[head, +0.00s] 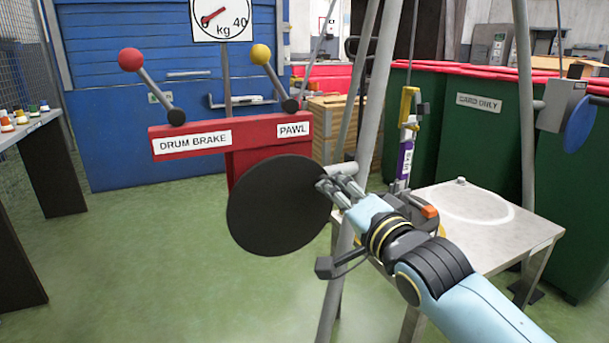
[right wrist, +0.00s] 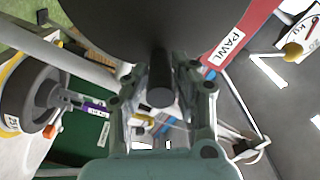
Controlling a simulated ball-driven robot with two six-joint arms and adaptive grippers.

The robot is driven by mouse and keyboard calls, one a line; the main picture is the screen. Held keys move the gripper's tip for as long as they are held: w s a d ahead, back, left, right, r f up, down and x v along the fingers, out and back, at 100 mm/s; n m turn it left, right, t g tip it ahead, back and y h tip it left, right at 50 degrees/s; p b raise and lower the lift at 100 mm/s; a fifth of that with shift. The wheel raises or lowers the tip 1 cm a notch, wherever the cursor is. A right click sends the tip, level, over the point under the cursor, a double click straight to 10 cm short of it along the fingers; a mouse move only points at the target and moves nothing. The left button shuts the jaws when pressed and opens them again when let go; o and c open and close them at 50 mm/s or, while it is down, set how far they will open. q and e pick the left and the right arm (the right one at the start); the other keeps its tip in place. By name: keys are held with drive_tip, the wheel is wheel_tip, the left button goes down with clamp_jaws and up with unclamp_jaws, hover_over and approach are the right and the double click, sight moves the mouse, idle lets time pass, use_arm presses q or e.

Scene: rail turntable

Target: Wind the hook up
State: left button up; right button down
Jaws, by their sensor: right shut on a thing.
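A black crank disc (head: 280,205) is mounted in front of a red winch frame (head: 240,155). My right gripper (head: 335,185) is at the disc's right edge, shut on the dark crank handle (right wrist: 160,80), which shows between its fingers in the right wrist view. A yellow hook piece (head: 407,105) hangs right of the frame, above a purple labelled part (head: 404,160). A round grey and yellow load (right wrist: 35,100) below it shows in the wrist view; in the head view my right arm hides most of it. My left gripper is not in view.
The drum brake lever (head: 130,60) has a red ball and the pawl lever (head: 261,55) a yellow one. A kg dial (head: 222,18) reads near zero. A white table (head: 475,225) with a ring mark stands right. Green bins (head: 480,130) stand behind.

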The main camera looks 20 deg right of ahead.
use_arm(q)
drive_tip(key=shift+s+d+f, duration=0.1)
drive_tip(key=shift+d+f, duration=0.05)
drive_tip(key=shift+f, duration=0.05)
use_arm(e)
drive_tip(key=shift+d+f, duration=0.1)
drive_tip(key=shift+f, duration=0.4)
